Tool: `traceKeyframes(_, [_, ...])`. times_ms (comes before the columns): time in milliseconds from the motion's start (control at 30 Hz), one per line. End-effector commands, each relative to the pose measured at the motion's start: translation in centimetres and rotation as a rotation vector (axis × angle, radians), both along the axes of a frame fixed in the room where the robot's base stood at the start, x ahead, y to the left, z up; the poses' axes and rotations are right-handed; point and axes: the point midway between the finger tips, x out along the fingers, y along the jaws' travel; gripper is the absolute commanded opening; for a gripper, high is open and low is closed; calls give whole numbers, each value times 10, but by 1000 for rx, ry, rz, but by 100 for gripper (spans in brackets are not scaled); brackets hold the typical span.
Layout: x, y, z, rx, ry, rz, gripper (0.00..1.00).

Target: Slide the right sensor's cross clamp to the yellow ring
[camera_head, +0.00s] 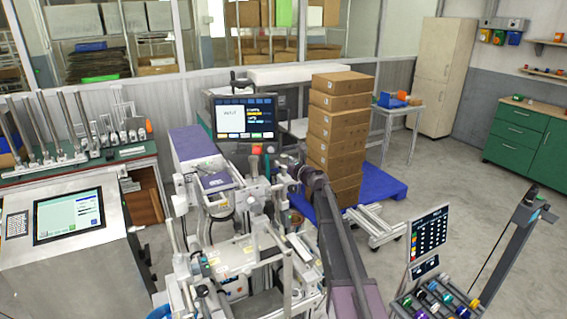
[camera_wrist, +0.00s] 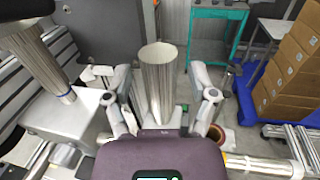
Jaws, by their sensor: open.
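My gripper (camera_wrist: 158,78) is open in the wrist view, with one finger on each side of a shiny silver upright cylinder (camera_wrist: 160,66). The fingers look apart from it; its depth relative to the fingertips is hard to judge. A silver horizontal bar (camera_wrist: 268,167) runs at the lower right, with a small yellowish band near its left end. I cannot tell whether that band is the yellow ring. In the head view, my arm reaches over the machine (camera_head: 240,255), among its rods and clamps. The right sensor and its cross clamp cannot be singled out.
A large metal cylinder (camera_wrist: 42,60) stands at the left of the wrist view, over a grey box (camera_wrist: 68,118). Stacked cartons (camera_head: 338,135) stand on a blue pallet (camera_head: 385,187) behind the machine. A monitor (camera_head: 245,118) rises behind it. Open floor lies at the right.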

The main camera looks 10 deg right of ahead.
Motion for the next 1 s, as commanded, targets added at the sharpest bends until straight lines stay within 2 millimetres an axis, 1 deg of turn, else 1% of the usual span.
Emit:
traceKeyframes(300, [1,2,0,0,0,0,74])
traceKeyframes(333, [1,2,0,0,0,0,71])
traceKeyframes(367, [1,2,0,0,0,0,62])
traceKeyframes(400, [1,2,0,0,0,1,50])
traceKeyframes(467, [1,2,0,0,0,1,32])
traceKeyframes(500, [1,2,0,0,0,1,20])
traceKeyframes(567, [1,2,0,0,0,1,2])
traceKeyframes(600, [1,2,0,0,0,1,0])
traceKeyframes(833, [3,4,0,0,0,5,0])
traceKeyframes(1000, [8,7,0,1,0,18,0])
